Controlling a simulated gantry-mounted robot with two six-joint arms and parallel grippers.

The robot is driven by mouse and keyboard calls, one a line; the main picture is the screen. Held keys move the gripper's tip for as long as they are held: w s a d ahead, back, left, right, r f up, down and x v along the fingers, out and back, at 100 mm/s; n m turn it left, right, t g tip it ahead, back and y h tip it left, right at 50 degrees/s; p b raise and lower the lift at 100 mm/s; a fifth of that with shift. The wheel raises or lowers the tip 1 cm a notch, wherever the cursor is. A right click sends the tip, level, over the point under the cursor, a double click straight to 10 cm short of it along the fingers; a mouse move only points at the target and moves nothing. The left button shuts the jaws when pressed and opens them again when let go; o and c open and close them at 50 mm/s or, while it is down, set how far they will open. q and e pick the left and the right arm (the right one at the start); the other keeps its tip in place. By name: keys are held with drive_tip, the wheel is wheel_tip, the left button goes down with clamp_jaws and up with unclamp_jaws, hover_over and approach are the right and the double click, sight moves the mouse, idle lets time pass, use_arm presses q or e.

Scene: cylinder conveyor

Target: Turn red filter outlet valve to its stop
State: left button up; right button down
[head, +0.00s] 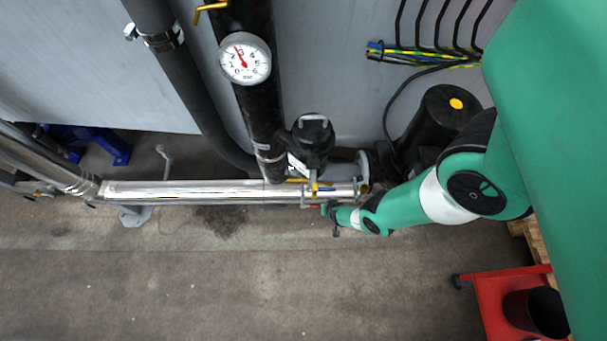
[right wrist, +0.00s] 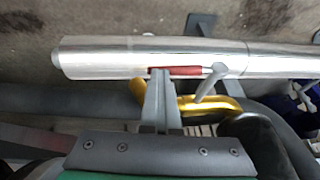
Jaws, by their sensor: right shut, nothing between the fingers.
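The red valve handle (right wrist: 187,70) lies lengthwise in front of the shiny silver pipe (right wrist: 100,58) in the right wrist view. A grey stem or lever (right wrist: 211,82) meets its right end. My right gripper (right wrist: 160,88) is shut and empty, with its fingertips at the left part of the red handle. They overlap the handle's lower edge in the picture; I cannot tell whether they touch it. In the head view my right gripper (head: 332,212) is just below the right end of the silver pipe (head: 200,190), and the handle is mostly hidden. My left gripper is not in view.
A yellow bent handle (right wrist: 218,103) is close beside my right fingers. In the head view a black filter housing (head: 313,138) and a pressure gauge (head: 245,58) stand above the pipe. A red cart (head: 497,300) is at lower right. The floor at lower left is clear.

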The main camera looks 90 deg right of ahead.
drive_tip(key=shift+s+f, duration=0.1)
drive_tip(key=shift+f, duration=0.1)
drive_tip(key=shift+a, duration=0.1)
drive_tip(key=p+v, duration=1.1)
drive_tip(key=v, duration=0.1)
drive_tip(key=shift+w+d, duration=0.2)
